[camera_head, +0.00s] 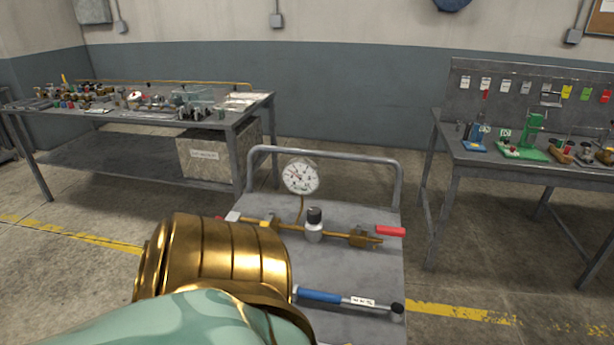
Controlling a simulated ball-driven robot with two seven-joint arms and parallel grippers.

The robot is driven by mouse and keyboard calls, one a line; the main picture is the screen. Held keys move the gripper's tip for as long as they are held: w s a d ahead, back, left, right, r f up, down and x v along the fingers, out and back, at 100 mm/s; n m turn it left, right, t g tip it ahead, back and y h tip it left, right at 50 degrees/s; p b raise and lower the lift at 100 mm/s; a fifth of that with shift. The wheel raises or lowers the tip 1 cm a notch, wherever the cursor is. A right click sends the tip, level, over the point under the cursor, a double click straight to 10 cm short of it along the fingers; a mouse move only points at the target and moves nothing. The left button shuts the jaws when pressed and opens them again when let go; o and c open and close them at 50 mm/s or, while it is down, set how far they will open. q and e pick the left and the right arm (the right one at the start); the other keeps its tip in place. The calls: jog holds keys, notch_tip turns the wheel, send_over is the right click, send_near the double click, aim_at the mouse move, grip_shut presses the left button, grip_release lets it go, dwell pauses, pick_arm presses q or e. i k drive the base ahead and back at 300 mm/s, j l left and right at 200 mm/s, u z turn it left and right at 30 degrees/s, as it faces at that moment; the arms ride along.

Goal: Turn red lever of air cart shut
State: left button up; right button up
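The air cart (350,264) stands in front of me, a grey top with a tubular rail at its far side. A red lever (390,231) sits at the pipe's right end, pointing right, roughly along the pipe. A small red piece (219,218) shows at the left end beside a white piece. My gold and teal arm covers the cart's left front. Neither gripper shows.
A blue-handled tool (320,296) with a label lies on the cart's near part. A cluttered workbench (248,112) stands at the back left. Another bench (452,158) with coloured fixtures and tags stands right. Bare floor lies between the cart and benches.

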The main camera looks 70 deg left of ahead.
aim_at(379, 229)
jog(key=u, duration=1.75)
jog(key=k+l, duration=0.1)
jog(key=l, duration=0.2)
jog(key=k+l+u, duration=0.15)
jog(key=l, duration=0.2)
jog(key=i+l+u, duration=0.15)
jog(key=l, duration=0.35)
jog(key=l+u, duration=0.15)
jog(key=l, duration=0.3)
jog(key=i+l+u, duration=0.15)
jog(key=l, duration=0.35)
